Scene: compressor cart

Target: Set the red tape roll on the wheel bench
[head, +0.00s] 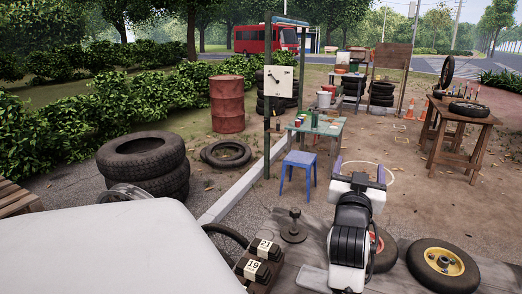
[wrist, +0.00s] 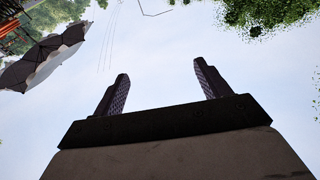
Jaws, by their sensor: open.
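The wheel bench (head: 463,118) is a brown wooden table at the right of the head view, with a tyre lying on top and another wheel upright at its back. I cannot pick out the red tape roll for sure. Small red items show on the green table (head: 318,126) in the middle, too small to tell apart. My gripper (head: 360,170) is raised in front of me, apart from both tables. In the wrist view my gripper (wrist: 161,70) points at the sky, fingers wide apart with nothing between them.
A blue stool (head: 299,161) stands before the green table. A post with a white sign (head: 278,81) and a kerb are left of it. A red barrel (head: 227,104) and stacked tyres (head: 145,160) are further left. A yellow-rimmed wheel (head: 443,263) lies near right. Open dirt lies between the tables.

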